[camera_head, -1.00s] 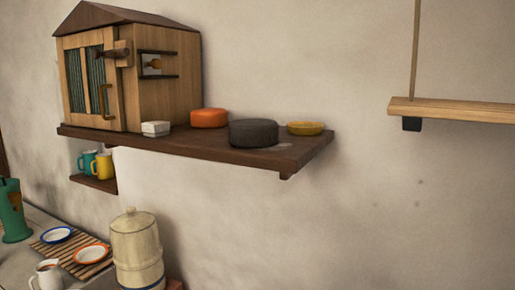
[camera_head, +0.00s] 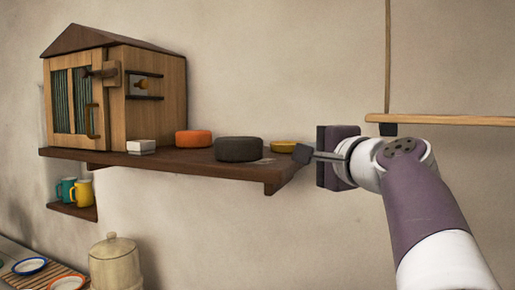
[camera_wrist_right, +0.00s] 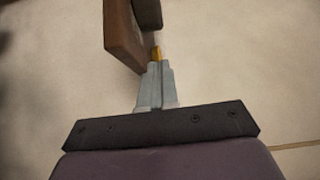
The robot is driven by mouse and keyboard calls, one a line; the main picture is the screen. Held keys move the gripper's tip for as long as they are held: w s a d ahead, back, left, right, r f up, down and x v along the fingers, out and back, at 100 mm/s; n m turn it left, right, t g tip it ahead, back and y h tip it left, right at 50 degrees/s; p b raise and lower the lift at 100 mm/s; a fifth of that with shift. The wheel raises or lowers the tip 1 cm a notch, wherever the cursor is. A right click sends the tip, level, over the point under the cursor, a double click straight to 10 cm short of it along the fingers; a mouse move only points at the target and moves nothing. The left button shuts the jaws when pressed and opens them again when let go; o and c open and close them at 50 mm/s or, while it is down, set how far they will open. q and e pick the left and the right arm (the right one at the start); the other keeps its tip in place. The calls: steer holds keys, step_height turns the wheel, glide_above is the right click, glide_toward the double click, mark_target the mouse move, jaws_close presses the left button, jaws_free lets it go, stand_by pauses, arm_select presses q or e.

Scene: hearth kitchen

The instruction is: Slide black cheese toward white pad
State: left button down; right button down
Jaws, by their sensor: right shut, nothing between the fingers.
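The black cheese (camera_head: 239,149), a dark round wheel, sits on the brown wall shelf (camera_head: 185,162). A small white block (camera_head: 141,146), which may be the white pad, sits to its left by the wooden cabinet. A faint pale patch (camera_head: 266,161) shows on the shelf just right of the cheese. My right gripper (camera_head: 302,154) is shut and empty at the shelf's right end, apart from the cheese. In the right wrist view its fingers (camera_wrist_right: 156,76) point at the shelf edge (camera_wrist_right: 122,36), with part of the dark cheese (camera_wrist_right: 148,12) beyond. My left gripper is not in view.
An orange wheel (camera_head: 193,139) stands behind the black cheese on its left. A yellow dish (camera_head: 284,147) lies behind, near my right fingertips. The wooden cabinet (camera_head: 155,95) fills the shelf's left end. Another wooden shelf (camera_head: 450,120) hangs at right.

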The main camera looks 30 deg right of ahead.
mark_target(239, 148)
steer(key=w+p, duration=0.1)
steer(key=w, duration=0.2)
steer(key=w+p, duration=0.2)
steer(key=w, duration=0.1)
steer(key=w+r+p, duration=0.1)
steer(key=w, duration=0.2)
steer(key=shift+w+d+p, duration=0.1)
steer(key=shift+w+p, duration=0.2)
steer(key=w+a+p, duration=0.1)
steer(key=w+a, duration=0.1)
steer(key=w, duration=0.1)
steer(key=shift+a, duration=0.15)
steer(key=shift+w+a+f+p, duration=0.2)
steer(key=shift+w+a+p, duration=0.05)
steer(key=shift+p, duration=0.1)
steer(key=shift+w, duration=0.1)
